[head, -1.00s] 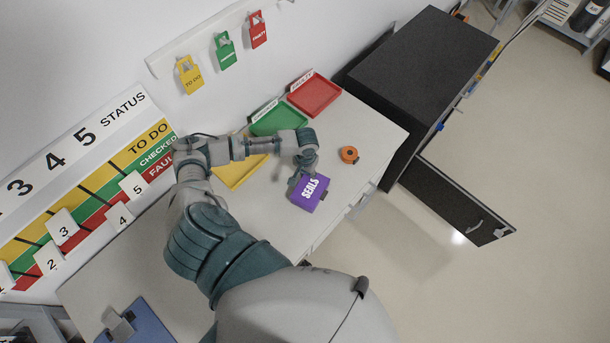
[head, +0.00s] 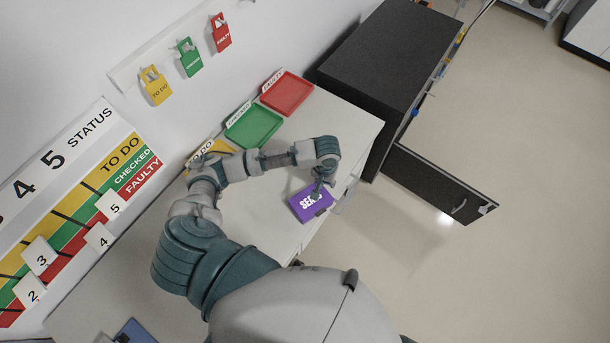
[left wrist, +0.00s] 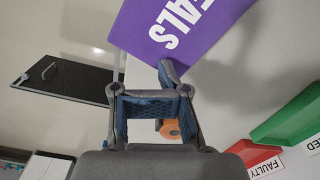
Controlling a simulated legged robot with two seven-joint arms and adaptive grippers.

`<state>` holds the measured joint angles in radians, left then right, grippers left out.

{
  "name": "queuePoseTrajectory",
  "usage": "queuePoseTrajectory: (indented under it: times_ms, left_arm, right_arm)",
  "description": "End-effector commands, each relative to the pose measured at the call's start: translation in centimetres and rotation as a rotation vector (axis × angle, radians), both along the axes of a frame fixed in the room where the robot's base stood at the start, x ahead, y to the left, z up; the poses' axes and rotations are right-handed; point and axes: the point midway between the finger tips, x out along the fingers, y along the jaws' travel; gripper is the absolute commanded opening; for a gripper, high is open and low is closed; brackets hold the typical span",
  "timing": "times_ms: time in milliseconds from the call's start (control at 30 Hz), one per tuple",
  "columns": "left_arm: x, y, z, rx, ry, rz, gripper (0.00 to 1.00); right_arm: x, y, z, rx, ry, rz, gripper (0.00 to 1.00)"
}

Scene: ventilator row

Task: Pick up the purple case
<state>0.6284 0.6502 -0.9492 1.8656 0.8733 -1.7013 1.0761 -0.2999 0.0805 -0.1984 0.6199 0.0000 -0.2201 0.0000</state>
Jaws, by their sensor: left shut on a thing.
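The purple case (head: 306,205), with white "SEALS" lettering, is at the front edge of the white bench in the head view. My left gripper (head: 321,190) comes down on its upper right part and is shut on it, hiding some of the lettering. In the left wrist view the case (left wrist: 190,28) extends beyond the fingers (left wrist: 147,92), close to the camera. I cannot tell whether it is clear of the bench top. My right gripper is not in view.
Red (head: 287,93), green (head: 254,126) and yellow trays line the wall side; my arm partly covers the yellow one. An orange round item (left wrist: 169,129) shows between the fingers in the wrist view. A dark cabinet (head: 385,60) with an open door (head: 437,182) stands beyond the bench.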

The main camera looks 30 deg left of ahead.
Motion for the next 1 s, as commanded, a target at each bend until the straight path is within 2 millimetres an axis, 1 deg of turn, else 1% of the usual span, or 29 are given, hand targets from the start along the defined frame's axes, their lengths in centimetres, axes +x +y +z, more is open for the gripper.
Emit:
queuePoseTrajectory:
  times_ms: [33,100,200,333,533,567,600,667,700,767,800,833,1000]
  left_arm:
    - [0.1,-0.9,0.1,-0.003,0.0,-0.002,0.0]
    - [0.1,-1.6,0.1,-0.002,0.0,-0.002,0.0]
    - [0.2,-2.3,0.2,0.0,0.0,0.0,0.0]
    - [0.2,-2.6,0.2,0.0,-0.001,0.0,0.0]
    - [0.2,-2.6,0.3,0.0,0.0,0.001,0.0]
    - [0.2,-2.6,0.3,0.0,0.0,0.0,0.16]
    - [0.2,-2.6,0.3,0.0,0.0,0.0,0.26]
    - [0.2,-2.6,0.2,0.0,0.0,0.0,0.41]
    - [0.2,-2.6,0.3,0.0,0.0,0.0,0.51]
    - [0.2,-2.6,0.3,0.0,0.0,0.0,0.66]
    - [0.2,-2.6,0.2,0.0,0.0,0.0,0.76]
    - [0.2,-2.6,0.3,0.0,0.0,0.0,0.8]
    - [0.2,-2.6,0.3,0.0,0.0,0.0,0.8]
  right_arm:
    - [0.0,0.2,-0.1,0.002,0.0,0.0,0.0]
    - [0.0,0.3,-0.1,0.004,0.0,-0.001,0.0]
    - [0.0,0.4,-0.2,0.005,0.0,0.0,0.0]
    - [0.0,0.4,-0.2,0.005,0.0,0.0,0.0]
    - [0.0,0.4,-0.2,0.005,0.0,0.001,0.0]
    - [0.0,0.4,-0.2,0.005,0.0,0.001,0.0]
    - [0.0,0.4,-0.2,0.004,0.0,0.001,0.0]
    - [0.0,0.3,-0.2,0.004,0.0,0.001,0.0]
    - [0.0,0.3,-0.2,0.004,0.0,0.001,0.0]
    - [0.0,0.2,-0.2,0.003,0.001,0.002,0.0]
    - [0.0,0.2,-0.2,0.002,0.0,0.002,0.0]
    - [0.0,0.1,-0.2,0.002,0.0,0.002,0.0]
    - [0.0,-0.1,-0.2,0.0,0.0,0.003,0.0]
